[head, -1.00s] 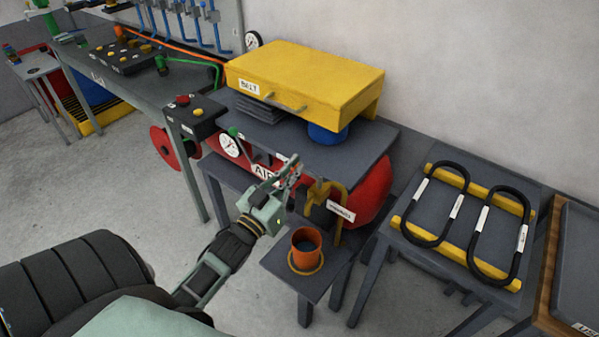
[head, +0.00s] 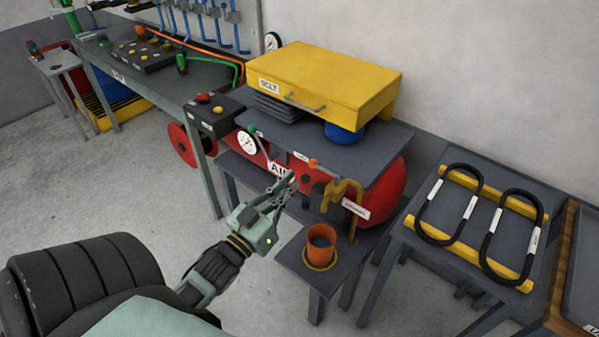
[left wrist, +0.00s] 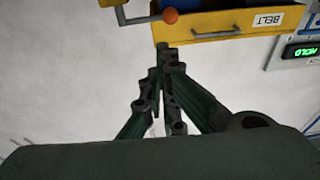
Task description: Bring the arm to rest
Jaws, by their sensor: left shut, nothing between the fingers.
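My left arm comes in from the lower left of the head view. Its gripper (head: 284,187) is shut and empty, in the air in front of the red air tank (head: 385,190) and left of the small stand with the orange cup. In the left wrist view the gripper's fingers (left wrist: 163,50) meet at their tips, with nothing between them. Beyond the tips, the yellow box marked BELT (left wrist: 225,25) and an orange ball-ended lever (left wrist: 170,16) show. My right gripper is not in view.
An orange cup (head: 320,245) stands on a small grey stand (head: 345,265). The yellow box (head: 320,80) sits on a grey table above the tank. Black coils (head: 448,205) lie on yellow bars at right. Open floor (head: 110,190) lies left of the arm.

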